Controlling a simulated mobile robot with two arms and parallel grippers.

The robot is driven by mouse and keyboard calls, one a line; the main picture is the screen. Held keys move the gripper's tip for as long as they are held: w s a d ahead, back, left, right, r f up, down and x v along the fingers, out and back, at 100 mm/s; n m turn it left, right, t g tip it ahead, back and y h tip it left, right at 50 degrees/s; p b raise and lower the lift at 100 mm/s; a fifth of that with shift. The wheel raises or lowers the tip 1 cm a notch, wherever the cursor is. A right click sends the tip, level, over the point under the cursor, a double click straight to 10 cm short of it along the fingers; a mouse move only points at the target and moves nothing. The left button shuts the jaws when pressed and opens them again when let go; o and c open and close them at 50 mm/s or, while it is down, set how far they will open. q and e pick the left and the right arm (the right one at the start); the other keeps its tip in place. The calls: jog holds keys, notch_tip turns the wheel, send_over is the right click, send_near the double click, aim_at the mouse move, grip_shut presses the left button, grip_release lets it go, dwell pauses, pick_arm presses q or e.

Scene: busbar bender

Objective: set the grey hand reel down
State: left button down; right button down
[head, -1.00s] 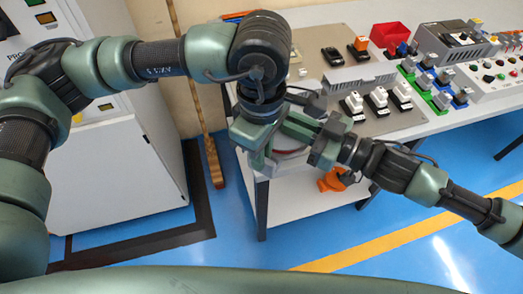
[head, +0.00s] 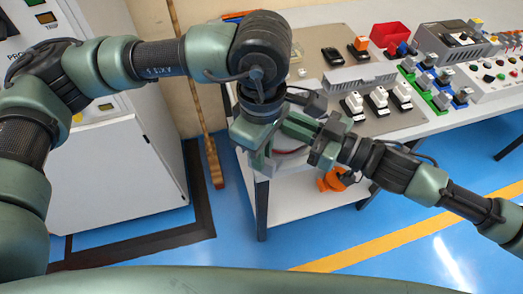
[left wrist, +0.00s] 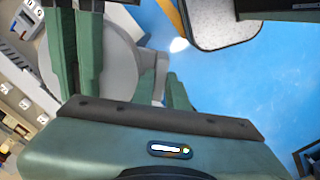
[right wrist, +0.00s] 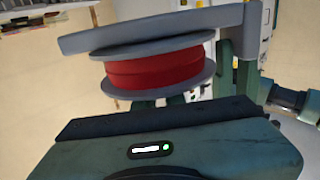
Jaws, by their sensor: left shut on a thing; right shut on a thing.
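The grey hand reel (right wrist: 160,70) carries a red winding between its grey flanges in the right wrist view. In the head view only a small red and grey part of the reel (head: 289,152) shows between my grippers. In the left wrist view its grey disc (left wrist: 120,50) fills the space by the fingers. My left gripper (head: 264,158) and my right gripper (head: 304,132) are both shut on the reel, facing each other at the near left corner of the workbench. The exact finger contacts are mostly hidden.
The workbench (head: 440,122) holds several white-topped switches (head: 377,97), a red bin (head: 389,35) and control blocks. An orange object (head: 331,180) sits on the lower shelf (head: 300,205). A white cabinet (head: 120,160) and a broom (head: 212,160) stand left. Open blue floor lies in front.

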jog(key=shift+r, duration=0.1)
jog(key=c, duration=1.4)
grip_release()
